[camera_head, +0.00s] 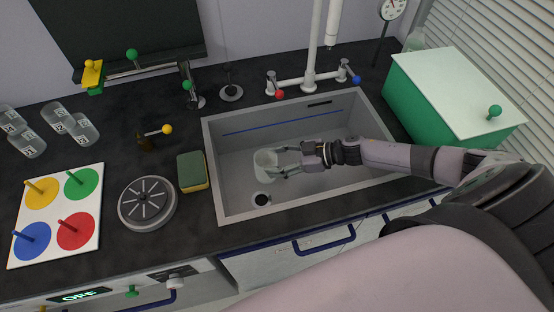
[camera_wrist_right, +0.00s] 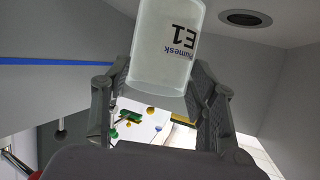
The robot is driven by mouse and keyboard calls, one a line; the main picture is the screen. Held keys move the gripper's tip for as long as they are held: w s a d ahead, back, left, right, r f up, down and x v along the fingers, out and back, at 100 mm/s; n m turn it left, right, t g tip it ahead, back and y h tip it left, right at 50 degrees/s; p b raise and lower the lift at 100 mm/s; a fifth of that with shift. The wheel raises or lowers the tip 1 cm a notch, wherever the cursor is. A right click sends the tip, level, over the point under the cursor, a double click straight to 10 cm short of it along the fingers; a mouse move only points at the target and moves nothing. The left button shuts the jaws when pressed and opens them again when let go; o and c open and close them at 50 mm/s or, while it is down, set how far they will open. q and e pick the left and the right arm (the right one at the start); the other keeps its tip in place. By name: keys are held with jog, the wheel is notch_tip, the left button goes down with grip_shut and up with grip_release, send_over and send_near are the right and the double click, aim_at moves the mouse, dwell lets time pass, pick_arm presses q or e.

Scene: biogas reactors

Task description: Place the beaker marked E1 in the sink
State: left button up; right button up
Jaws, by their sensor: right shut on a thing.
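The beaker marked E1 (camera_wrist_right: 165,45) is a whitish translucent cup with dark lettering. In the head view the beaker (camera_head: 264,163) is inside the sink, near its left side. My right gripper (camera_head: 283,164) reaches into the sink from the right and is shut on the beaker. In the right wrist view its two fingers (camera_wrist_right: 160,90) stand on either side of the beaker. The grey sink (camera_head: 212,165) is rectangular, with a dark drain (camera_head: 262,198) at its lower left. I cannot tell whether the beaker touches the sink floor. My left gripper is not in view.
A faucet (camera_head: 310,75) with red and blue knobs stands behind the sink. A green-yellow sponge (camera_head: 193,172) and a round metal plate (camera_head: 147,203) lie to its left. Several beakers (camera_head: 83,128) lie at far left. A green box (camera_head: 455,85) stands right of the sink.

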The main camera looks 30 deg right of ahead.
jog(key=shift+f, duration=0.25)
jog(key=o, duration=1.7)
jog(key=shift+o, duration=0.2)
jog(key=shift+r, duration=0.25)
jog(key=v, duration=0.7)
jog(key=shift+d+b, duration=0.2)
jog(key=shift+b, duration=0.2)
jog(key=shift+s+r, duration=0.1)
jog(key=shift+r, duration=0.05)
